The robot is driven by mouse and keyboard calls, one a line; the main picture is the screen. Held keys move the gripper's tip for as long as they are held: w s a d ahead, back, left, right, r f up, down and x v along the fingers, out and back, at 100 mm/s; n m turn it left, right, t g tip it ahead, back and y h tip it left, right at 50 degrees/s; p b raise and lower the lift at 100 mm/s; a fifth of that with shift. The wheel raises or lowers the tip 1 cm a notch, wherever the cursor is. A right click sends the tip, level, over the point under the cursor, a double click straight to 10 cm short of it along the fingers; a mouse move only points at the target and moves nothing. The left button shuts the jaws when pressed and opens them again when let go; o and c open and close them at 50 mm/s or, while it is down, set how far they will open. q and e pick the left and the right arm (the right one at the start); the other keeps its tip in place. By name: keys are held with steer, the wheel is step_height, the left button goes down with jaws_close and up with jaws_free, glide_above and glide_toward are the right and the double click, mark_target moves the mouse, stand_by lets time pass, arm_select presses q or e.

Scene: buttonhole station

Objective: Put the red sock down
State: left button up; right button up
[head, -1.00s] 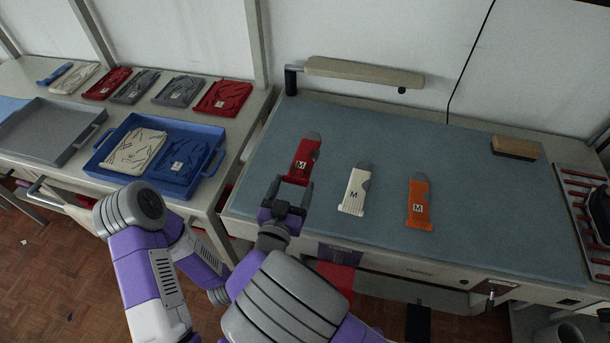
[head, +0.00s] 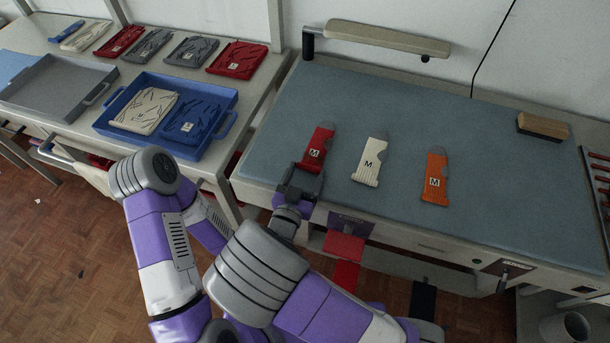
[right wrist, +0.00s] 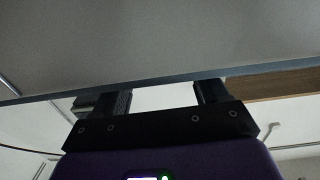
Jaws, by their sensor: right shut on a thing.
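The red sock (head: 318,146), with a grey part at its far end and a white M label, is at the left of a row on the blue-grey mat (head: 480,218). My right gripper (head: 301,182) is shut on its near end, at the front edge of the table. Whether the sock rests on the mat or is just above it, I cannot tell. In the right wrist view the fingers (right wrist: 165,95) show below a large pale surface, and the sock cannot be made out. My left gripper is out of view.
A white sock (head: 370,162) and an orange sock (head: 435,178) lie to the right. A wooden block (head: 542,126) is at the back right, and a padded arm (head: 388,38) at the back. A blue tray (head: 222,112) holds folded garments on the left table.

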steer(key=shift+f, duration=0.3)
steer(key=o, duration=1)
steer(key=shift+r, duration=0.1)
steer(key=shift+o, duration=0.2)
